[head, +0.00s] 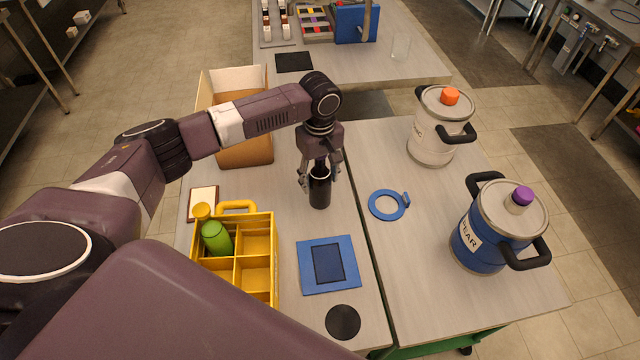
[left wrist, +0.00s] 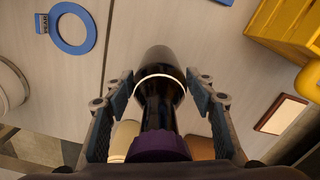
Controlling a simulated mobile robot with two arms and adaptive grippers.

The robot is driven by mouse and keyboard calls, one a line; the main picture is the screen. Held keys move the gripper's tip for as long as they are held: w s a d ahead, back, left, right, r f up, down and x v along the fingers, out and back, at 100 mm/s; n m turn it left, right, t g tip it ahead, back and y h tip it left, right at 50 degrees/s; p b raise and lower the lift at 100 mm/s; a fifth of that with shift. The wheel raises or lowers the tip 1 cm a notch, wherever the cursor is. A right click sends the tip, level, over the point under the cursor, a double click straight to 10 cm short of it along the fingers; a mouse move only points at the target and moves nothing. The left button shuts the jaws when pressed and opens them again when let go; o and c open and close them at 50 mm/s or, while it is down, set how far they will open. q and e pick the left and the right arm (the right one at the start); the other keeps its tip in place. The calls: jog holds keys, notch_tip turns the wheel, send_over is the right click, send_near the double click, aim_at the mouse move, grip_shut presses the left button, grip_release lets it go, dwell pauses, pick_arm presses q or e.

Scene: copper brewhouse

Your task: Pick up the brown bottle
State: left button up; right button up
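The dark brown bottle (head: 320,192) stands upright on the near table, left of the seam between two table tops. In the left wrist view the bottle (left wrist: 160,110) shows a purple cap, a pale ring and a dark body. My left gripper (head: 319,181) points down over the bottle from above. Its fingers are open, one on each side of the bottle, with gaps visible on both sides in the left wrist view (left wrist: 160,82). My right gripper is not in view.
A yellow divided crate (head: 235,207) with a green bottle (head: 216,238) stands left of the brown bottle. A cardboard box (head: 245,150) is behind it. A blue mat (head: 306,277) lies in front. A blue ring (head: 374,213) and two pots (head: 432,146) (head: 475,247) are to the right.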

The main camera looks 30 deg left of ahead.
pick_arm(q)
jog(key=shift+w+r, duration=0.1)
jog(key=c, duration=1)
jog(key=shift+o, duration=0.2)
